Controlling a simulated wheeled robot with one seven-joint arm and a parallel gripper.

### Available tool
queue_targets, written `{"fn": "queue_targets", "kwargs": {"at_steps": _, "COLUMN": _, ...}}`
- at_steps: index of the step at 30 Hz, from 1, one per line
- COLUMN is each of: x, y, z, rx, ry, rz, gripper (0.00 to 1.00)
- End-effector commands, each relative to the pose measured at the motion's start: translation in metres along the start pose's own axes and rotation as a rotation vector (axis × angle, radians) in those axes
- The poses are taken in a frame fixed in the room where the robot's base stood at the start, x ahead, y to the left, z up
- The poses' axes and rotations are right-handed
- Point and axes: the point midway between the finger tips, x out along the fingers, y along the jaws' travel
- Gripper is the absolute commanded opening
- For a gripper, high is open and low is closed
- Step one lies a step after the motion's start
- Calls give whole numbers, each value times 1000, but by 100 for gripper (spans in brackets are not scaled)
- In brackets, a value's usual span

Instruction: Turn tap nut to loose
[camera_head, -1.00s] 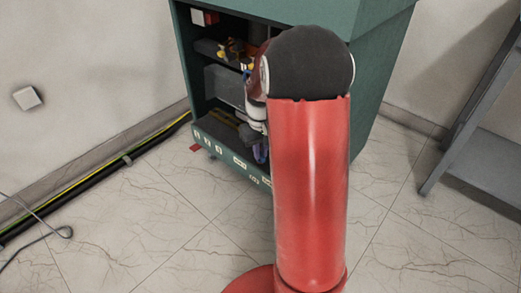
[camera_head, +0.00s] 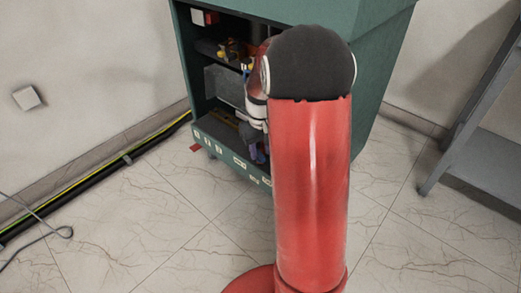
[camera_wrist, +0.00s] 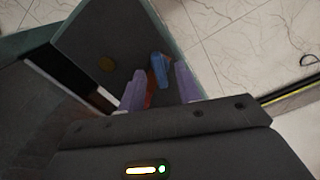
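My gripper (camera_wrist: 160,88) shows in the wrist view with two purple fingers spread apart. A blue piece (camera_wrist: 159,68) with a red part (camera_wrist: 150,92) below it lies in the gap between them; I cannot tell whether either finger touches it. A small brass-coloured round spot (camera_wrist: 106,64) sits on a dark panel to the left of the fingers. I cannot tell for sure which of these is the tap nut. In the head view my gripper (camera_head: 256,154) is at the cabinet's low opening, mostly hidden behind my red arm.
The green cabinet (camera_head: 386,65) is open at the front, with dark shelves and a red-and-white block (camera_head: 204,17) at the top. A grey metal frame (camera_head: 470,115) stands at the right. Cables (camera_head: 100,173) run along the left wall.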

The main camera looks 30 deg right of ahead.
Motion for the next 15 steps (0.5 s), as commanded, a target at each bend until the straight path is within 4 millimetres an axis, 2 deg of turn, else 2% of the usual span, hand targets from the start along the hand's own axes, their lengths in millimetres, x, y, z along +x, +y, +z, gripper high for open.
{"fn": "queue_targets", "kwargs": {"at_steps": 9, "x": -54, "y": 0, "z": -1, "rx": 0, "ry": 5, "rz": 2, "gripper": 34}}
{"fn": "queue_targets", "kwargs": {"at_steps": 15, "x": -71, "y": 0, "z": -1, "rx": 0, "ry": 3, "rz": 1, "gripper": 34}}
